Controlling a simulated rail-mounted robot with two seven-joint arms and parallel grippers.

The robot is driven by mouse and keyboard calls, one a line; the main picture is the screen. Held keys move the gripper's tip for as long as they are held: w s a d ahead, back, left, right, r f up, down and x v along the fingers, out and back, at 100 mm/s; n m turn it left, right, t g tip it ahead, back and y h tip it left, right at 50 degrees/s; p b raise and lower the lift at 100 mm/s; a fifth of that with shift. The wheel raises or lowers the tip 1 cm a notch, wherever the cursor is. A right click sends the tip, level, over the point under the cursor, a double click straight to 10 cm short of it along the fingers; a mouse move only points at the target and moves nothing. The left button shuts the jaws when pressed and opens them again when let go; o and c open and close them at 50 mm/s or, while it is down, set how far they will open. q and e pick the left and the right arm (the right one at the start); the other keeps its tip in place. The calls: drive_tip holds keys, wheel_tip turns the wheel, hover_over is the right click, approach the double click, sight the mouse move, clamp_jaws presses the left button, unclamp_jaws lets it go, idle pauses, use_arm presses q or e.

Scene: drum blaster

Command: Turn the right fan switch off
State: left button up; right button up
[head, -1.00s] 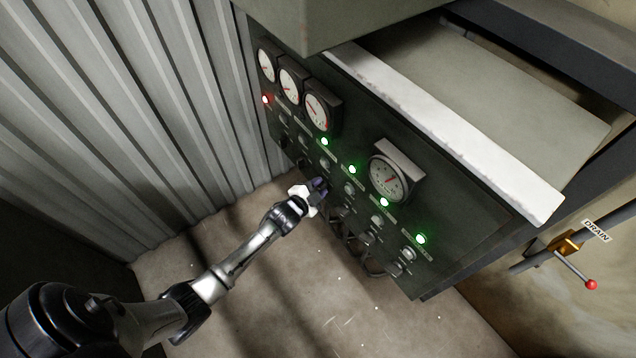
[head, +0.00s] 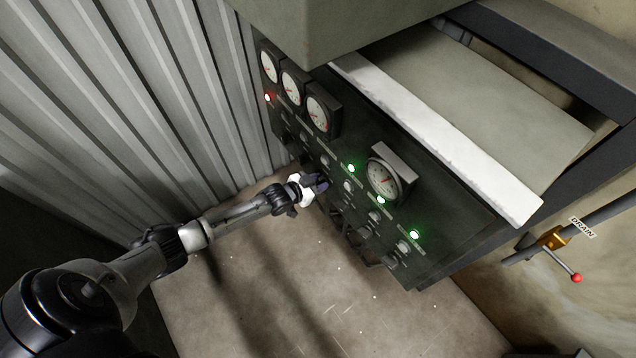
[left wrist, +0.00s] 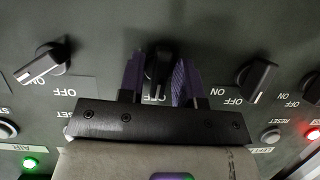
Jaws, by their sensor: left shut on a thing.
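The dark control panel (head: 440,215) carries a row of black rotary switches. In the left wrist view, where the lettering is upside down, one black switch knob (left wrist: 158,65) stands between the purple fingers of my left gripper (left wrist: 160,78). The gripper is shut on this knob, and its handle points nearly straight up and down in that view. The word OFF shows partly by the fingers. In the head view my left gripper (head: 322,184) is at the lower part of the panel. The fan label cannot be read. My right gripper is not in view.
Neighbouring switch knobs stand on the left (left wrist: 42,63) and right (left wrist: 257,78) of the gripper. Several gauges, such as the large gauge (head: 384,180), are higher on the panel. A red-tipped drain lever (head: 576,278) is at the right. Bare floor lies below.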

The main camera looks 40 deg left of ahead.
use_arm(q)
drive_tip(key=shift+f, duration=0.1)
idle(0.4)
drive_tip(key=shift+n, duration=0.3)
drive_tip(key=o, duration=0.6)
drive_tip(key=p+v, duration=0.2)
drive_tip(key=v, duration=1.1)
drive_tip(key=shift+s+a+r, duration=0.2)
drive_tip(key=shift+s+a, duration=0.1)
